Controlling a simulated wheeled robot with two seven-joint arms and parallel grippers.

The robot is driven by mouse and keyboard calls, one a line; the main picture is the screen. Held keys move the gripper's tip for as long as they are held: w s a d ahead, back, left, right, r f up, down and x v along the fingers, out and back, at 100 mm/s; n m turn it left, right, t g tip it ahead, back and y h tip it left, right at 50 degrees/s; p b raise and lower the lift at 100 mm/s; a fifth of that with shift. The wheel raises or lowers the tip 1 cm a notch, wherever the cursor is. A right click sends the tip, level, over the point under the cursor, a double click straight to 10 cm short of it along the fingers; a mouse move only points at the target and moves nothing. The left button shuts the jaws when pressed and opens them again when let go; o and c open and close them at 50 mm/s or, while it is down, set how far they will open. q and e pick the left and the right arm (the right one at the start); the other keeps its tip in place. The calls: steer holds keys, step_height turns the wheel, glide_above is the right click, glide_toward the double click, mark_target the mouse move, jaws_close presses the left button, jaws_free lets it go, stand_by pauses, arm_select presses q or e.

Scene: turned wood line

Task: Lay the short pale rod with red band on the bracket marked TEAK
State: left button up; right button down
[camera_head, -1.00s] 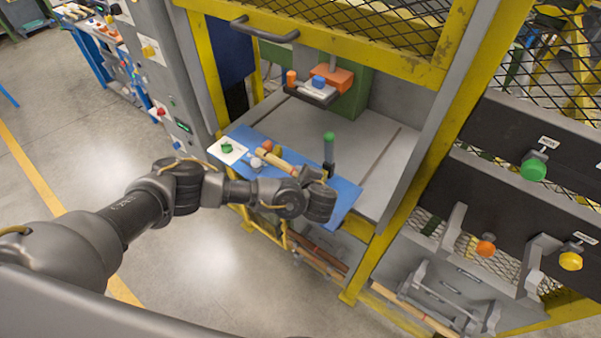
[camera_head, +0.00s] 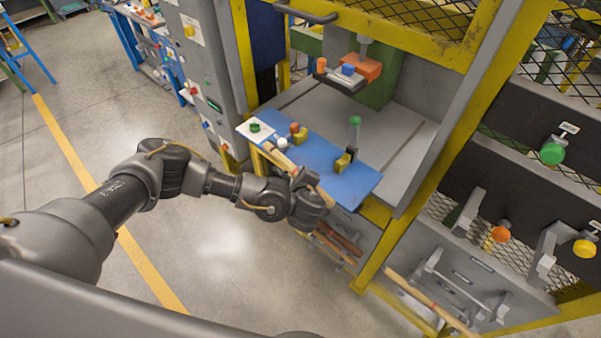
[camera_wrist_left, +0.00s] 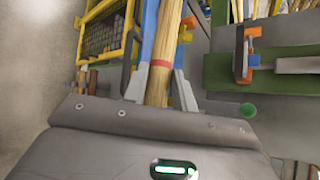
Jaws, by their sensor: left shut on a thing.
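The pale rod (camera_head: 283,160) with a red band lies in my left gripper (camera_head: 313,194), along the front edge of the blue board. In the left wrist view the rod (camera_wrist_left: 168,30) runs up between both fingers of the left gripper (camera_wrist_left: 162,82); its red band (camera_wrist_left: 161,61) is at the fingertips. Two yellow rests (camera_head: 343,163) on the blue board (camera_head: 312,157) are empty. Grey brackets (camera_head: 469,210) (camera_head: 546,252) stick out from the dark panel at right, with small white labels too small to read. My right gripper is not in view.
The yellow machine frame (camera_head: 408,195) stands between the board and the panel. A green-topped post (camera_head: 355,135) stands behind the board. Another long rod (camera_head: 420,297) lies low at right. Floor at left is clear.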

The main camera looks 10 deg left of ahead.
arm_select(q)
steer(key=d+r+m+h, duration=0.1)
steer(key=r, duration=0.1)
steer(key=d+r+m+h+b, duration=0.1)
steer(key=r, duration=0.1)
steer(key=d+r+m+h, duration=0.1)
steer(key=r, duration=0.2)
steer(key=shift+s+t+b, duration=0.1)
steer(key=shift+t+b, duration=0.2)
steer(key=shift+b, duration=0.05)
steer(key=a+r+m+h+b, duration=0.15)
steer(key=a+r+b, duration=0.35)
steer(key=r, duration=0.6)
steer(key=a+r+b, duration=0.2)
steer(key=a, duration=0.7)
steer(key=shift+s+r+n+y, duration=0.3)
steer(key=shift+s+n+y, duration=0.05)
steer(key=shift+s+n, duration=0.1)
